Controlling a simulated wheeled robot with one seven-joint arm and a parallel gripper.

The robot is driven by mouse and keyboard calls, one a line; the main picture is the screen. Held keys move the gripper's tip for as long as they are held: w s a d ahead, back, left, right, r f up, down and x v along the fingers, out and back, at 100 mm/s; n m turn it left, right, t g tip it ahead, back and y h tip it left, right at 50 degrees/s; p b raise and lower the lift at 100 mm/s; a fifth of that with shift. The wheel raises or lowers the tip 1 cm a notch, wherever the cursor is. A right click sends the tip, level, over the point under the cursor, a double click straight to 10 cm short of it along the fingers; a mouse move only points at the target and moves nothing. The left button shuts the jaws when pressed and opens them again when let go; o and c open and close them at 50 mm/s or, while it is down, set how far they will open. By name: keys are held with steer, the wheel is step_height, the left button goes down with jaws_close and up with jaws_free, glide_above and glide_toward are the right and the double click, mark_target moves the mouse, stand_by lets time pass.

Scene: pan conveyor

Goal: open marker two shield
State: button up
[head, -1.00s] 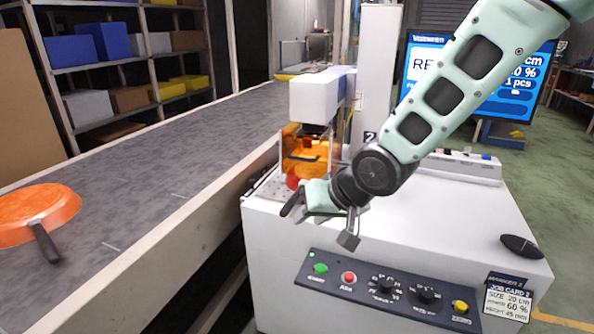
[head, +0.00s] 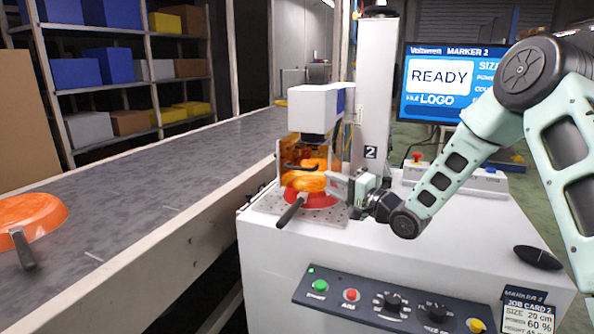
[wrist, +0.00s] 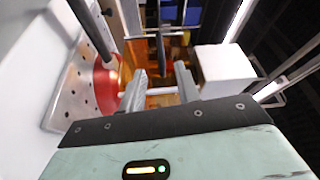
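Marker two (head: 380,95) is a white machine with a "2" label on its column and a white head above the plate. Its shield (head: 334,150) is a see-through orange guard below that head, with a dark handle bar (head: 300,168). The shield also shows in the wrist view (wrist: 160,100), with a dark bar (wrist: 162,52) beyond the fingertips. An orange pan (head: 306,184) sits at a red round holder, its black handle toward me. My gripper (head: 335,184) is right beside the pan and shield; its fingers (wrist: 160,88) are apart and empty. Contact with the shield cannot be told.
A conveyor (head: 150,190) runs along the left with another orange pan (head: 30,220) on it. The front panel (head: 390,300) has buttons and knobs. A screen (head: 440,80) reads READY. A black oval object (head: 537,257) lies on the cabinet top.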

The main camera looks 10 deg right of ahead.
mark_target(297, 168)
steer(key=x, duration=1.3)
steer(key=shift+w+a, duration=0.1)
